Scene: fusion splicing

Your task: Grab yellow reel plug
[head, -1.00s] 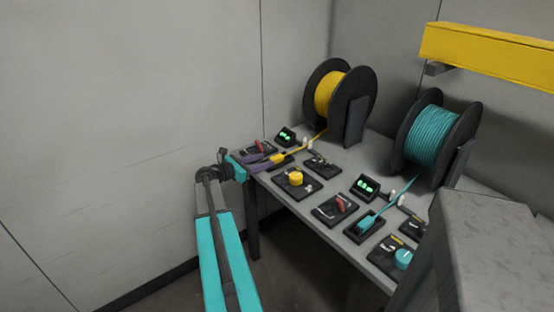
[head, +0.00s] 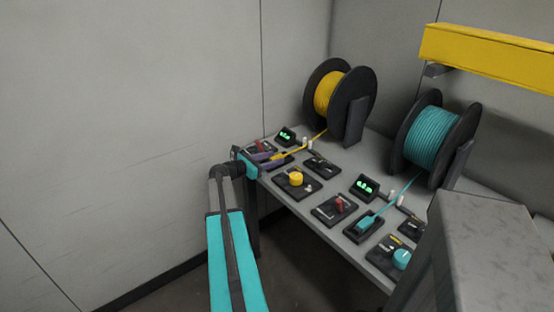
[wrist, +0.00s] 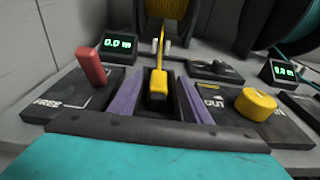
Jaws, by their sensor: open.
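The yellow reel plug (wrist: 158,82) sits in a dark holder on the table, with its yellow cable running back to the yellow reel (wrist: 172,8). In the wrist view my gripper (wrist: 155,98) is open, with one purple finger on each side of the plug. Gaps show between both fingers and the plug. In the head view my gripper (head: 264,157) is at the table's left end, low over the plug's place, and partly hides it. The yellow reel also shows in the head view (head: 328,92).
A red lever (wrist: 91,67) stands left of the fingers and a yellow knob (wrist: 255,103) right of them. Small green displays (wrist: 118,44) stand behind. In the head view a teal reel (head: 432,138) and teal plug (head: 366,224) are farther right on the table (head: 330,187).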

